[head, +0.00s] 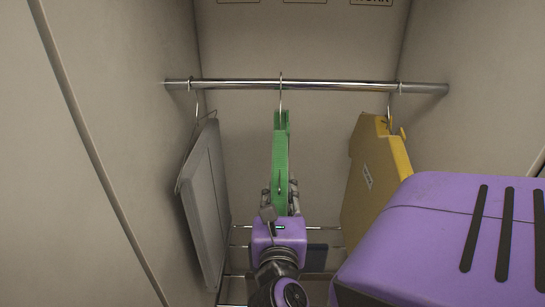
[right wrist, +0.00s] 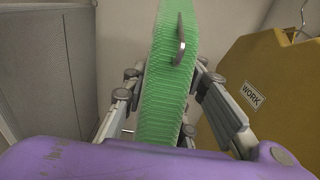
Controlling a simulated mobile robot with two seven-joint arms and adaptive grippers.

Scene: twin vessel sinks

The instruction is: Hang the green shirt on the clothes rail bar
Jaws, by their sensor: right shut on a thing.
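The green shirt (head: 281,150) is upright and seen edge-on in the middle of the wardrobe; it also fills the middle of the right wrist view (right wrist: 165,70). Its hanger hook (head: 281,95) reaches up to the metal clothes rail bar (head: 320,86), and its curved top shows at the bar's upper edge. Whether the hook's weight rests on the bar cannot be told. My right gripper (head: 280,192) is shut on the lower part of the green shirt, with a finger on each side. My left gripper is not in view.
A grey garment (head: 206,190) hangs from the bar at left. A yellow garment (head: 370,170) with a white WORK label (right wrist: 254,96) hangs at right. Bar space on both sides of the green shirt is free. Wire shelving (head: 240,228) crosses below, and walls close both sides.

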